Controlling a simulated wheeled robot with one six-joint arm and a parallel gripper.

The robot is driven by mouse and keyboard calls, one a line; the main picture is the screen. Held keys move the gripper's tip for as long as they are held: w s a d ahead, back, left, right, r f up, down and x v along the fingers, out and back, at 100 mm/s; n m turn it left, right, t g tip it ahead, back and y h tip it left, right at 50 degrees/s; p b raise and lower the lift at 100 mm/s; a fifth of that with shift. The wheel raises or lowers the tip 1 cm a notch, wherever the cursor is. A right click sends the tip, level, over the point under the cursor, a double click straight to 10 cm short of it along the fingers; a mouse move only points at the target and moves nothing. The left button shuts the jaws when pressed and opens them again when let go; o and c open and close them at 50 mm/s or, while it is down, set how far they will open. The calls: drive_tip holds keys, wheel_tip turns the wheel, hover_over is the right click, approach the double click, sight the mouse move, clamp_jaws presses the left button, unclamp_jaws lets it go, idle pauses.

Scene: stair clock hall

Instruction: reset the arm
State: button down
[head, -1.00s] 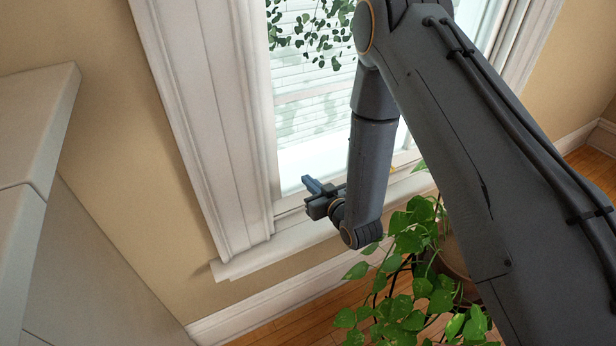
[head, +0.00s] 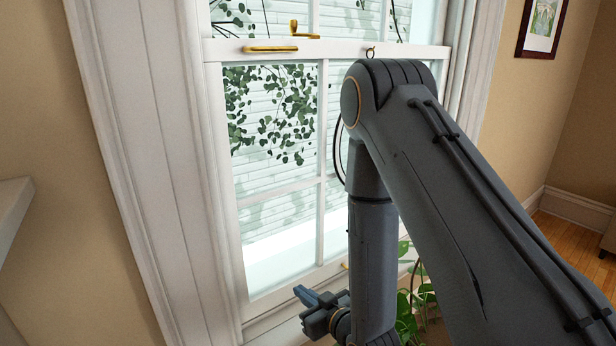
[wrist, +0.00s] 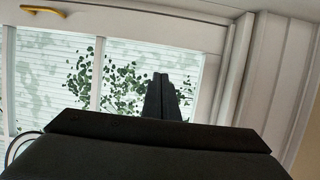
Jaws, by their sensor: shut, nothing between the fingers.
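My gripper (head: 304,295) is low in the head view, in front of the lower part of the window at its left side. Its fingers point left and are shut with nothing between them. In the wrist view the closed fingers (wrist: 163,92) stand upright against the window panes. My arm folds down from a raised elbow and hides part of the window and its sill.
The white sash window (head: 325,130) has a brass handle (head: 270,49) and a brass latch (head: 303,31) on its middle rail. A leafy potted plant (head: 424,295) is partly hidden behind my arm. A framed picture (head: 541,27) hangs at right. A pale ledge (head: 12,212) juts in at left.

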drive_tip(key=s+d+r+m+g+h+p, duration=0.1)
drive_tip(key=d+r+m+g+h, duration=0.15)
drive_tip(key=d, duration=0.45)
drive_tip(key=s+d+r+m+g+h, duration=0.1)
drive_tip(key=d+r+g+h, duration=0.25)
drive_tip(key=d, duration=0.35)
drive_tip(key=s+d+r+m+g+h, duration=0.1)
drive_tip(key=s+d+r+g, duration=0.2)
drive_tip(key=s, duration=0.6)
drive_tip(key=s+d+r+m+g+h, duration=0.1)
drive_tip(key=s+d+r, duration=0.3)
drive_tip(key=s, duration=0.5)
wheel_tip(320, 180, up, 3)
drive_tip(key=shift+f+m+g+p, duration=0.15)
drive_tip(key=shift+m+g+p, duration=0.25)
drive_tip(key=shift+m+g, duration=0.45)
